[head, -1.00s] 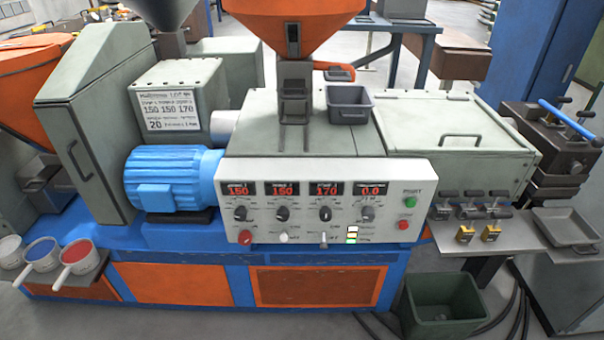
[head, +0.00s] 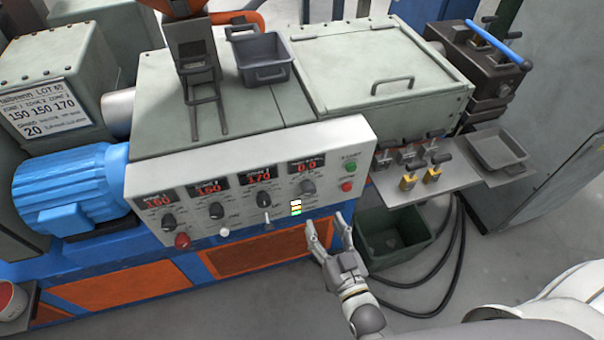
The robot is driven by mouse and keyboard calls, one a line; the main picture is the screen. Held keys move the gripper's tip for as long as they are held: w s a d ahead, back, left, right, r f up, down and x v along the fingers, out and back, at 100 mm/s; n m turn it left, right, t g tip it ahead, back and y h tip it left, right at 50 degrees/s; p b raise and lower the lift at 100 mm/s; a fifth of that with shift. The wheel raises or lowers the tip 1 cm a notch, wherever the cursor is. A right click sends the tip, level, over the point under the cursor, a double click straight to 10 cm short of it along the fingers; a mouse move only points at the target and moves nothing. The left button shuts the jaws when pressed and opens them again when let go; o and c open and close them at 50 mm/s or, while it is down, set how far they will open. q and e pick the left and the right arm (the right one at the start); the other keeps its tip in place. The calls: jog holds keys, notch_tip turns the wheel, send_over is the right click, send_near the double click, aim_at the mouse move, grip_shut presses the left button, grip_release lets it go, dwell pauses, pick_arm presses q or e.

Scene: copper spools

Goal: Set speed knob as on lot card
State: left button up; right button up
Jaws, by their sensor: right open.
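The white control panel (head: 250,185) has a row of four displays and black knobs below them. My left gripper is not in view.
A green button (head: 350,167) and a red button (head: 346,187) lie right of the speed knob. A small shelf (head: 455,175) with yellow-tagged levers juts out at right. A dark green bin (head: 392,238) and black hoses are on the floor below.

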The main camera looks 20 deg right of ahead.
aim_at(311, 193)
jog(key=w, duration=0.2)
jog(key=w+r, duration=0.1)
jog(key=w, duration=0.2)
jog(key=shift+a+r+p, duration=0.1)
jog(key=shift+a+p, duration=0.1)
jog(key=shift+p, duration=0.2)
jog(key=w, duration=0.4)
jog(key=shift+a, duration=0.1)
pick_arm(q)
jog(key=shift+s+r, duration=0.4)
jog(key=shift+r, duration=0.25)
pick_arm(e)
jog(key=shift+w, duration=0.8)
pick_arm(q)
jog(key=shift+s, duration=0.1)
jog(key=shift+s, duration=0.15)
pick_arm(e)
jog(key=shift+a, duration=0.1)
jog(key=c, duration=1)
